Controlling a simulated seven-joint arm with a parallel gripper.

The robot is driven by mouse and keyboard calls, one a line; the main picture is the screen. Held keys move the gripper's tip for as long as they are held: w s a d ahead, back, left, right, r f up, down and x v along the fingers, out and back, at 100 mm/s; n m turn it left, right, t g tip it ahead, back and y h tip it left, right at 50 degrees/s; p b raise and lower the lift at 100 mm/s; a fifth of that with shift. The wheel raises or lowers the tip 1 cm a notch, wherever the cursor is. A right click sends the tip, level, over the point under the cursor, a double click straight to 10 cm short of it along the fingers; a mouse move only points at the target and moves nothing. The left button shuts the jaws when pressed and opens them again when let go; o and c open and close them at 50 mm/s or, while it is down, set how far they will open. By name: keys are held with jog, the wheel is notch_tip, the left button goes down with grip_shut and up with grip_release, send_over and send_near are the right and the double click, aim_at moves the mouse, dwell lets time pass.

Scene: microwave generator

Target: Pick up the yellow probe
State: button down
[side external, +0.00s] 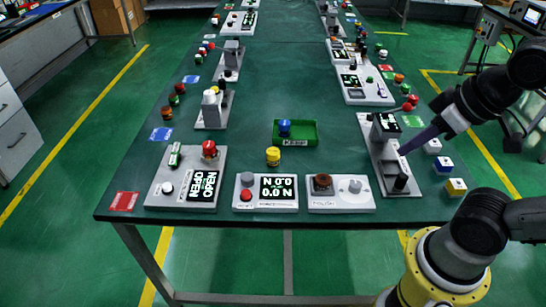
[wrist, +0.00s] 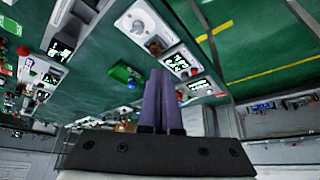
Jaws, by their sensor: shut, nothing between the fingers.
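A short yellow cylinder (side external: 273,157), which I take to be the yellow probe, stands upright on the green table (side external: 250,215), just in front of a small green tray (side external: 312,140). I cannot make out the yellow cylinder in the wrist view; my fingers may hide it. My gripper (side external: 403,152) has long purple fingers and is well to the right of the yellow cylinder, close to a grey device. Its fingers (wrist: 161,72) are together and empty in the wrist view. A blue probe (side external: 284,127) sits in the green tray, which also shows in the wrist view (wrist: 121,71).
The grey device (side external: 378,160) with a small screen is by my fingers. Panels with an OPEN display (side external: 203,188), a numeric display (side external: 279,188) and a knob (side external: 355,186) line the front edge. Small blocks (side external: 444,165) stand at right. The table around the yellow cylinder is mostly clear.

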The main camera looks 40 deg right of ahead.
jog(key=shift+c, duration=1.2)
grip_release()
